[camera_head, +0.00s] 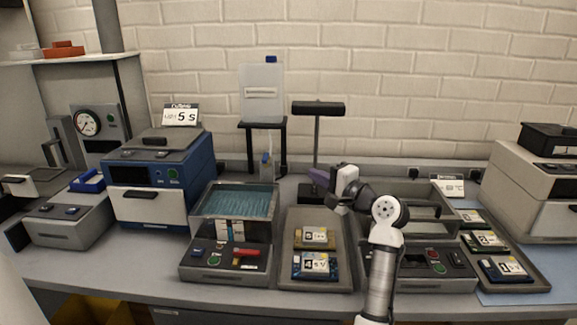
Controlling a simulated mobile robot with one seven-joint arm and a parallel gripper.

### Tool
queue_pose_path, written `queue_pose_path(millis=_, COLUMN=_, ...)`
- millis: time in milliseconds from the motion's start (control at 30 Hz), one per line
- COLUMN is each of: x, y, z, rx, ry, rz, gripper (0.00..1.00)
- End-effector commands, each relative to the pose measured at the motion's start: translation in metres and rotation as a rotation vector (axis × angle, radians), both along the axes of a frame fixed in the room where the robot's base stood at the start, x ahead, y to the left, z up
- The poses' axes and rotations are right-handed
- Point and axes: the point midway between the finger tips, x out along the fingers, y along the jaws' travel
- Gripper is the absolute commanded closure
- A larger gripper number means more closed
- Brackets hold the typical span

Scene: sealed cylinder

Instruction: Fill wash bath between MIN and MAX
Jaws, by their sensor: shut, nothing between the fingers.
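The wash bath appears to be the grey open-topped tank (271,198) left of centre, with rippled teal liquid (236,203) in it. A small white and blue label or sight window (230,230) is on its front. The MIN and MAX marks are too small to read, so I cannot tell the level against them. My gripper (331,204) is shut and empty, right of the bath and above the back of the card tray. The arm partly hides its fingers.
A tray (287,278) with numbered cassettes stands right of the bath. A blue machine (160,190) is at its left. A white jug (262,92) on a black stand is behind. Another grey unit (434,269) stands right of my arm.

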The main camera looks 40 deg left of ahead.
Motion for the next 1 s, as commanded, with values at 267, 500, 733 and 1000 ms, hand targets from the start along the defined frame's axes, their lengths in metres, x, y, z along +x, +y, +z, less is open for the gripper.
queue_pose_path(millis=267, x=0.009, y=0.043, z=0.004, rx=-0.002, ry=0.001, rz=0.003, gripper=1.0)
queue_pose_path(millis=500, x=0.021, y=0.092, z=0.005, rx=-0.002, ry=0.0, rz=0.002, gripper=1.0)
queue_pose_path(millis=733, x=0.007, y=0.121, z=0.003, rx=-0.001, ry=0.0, rz=0.002, gripper=1.0)
queue_pose_path(millis=1000, x=0.002, y=0.13, z=0.0, rx=0.0, ry=-0.002, rz=-0.001, gripper=1.0)
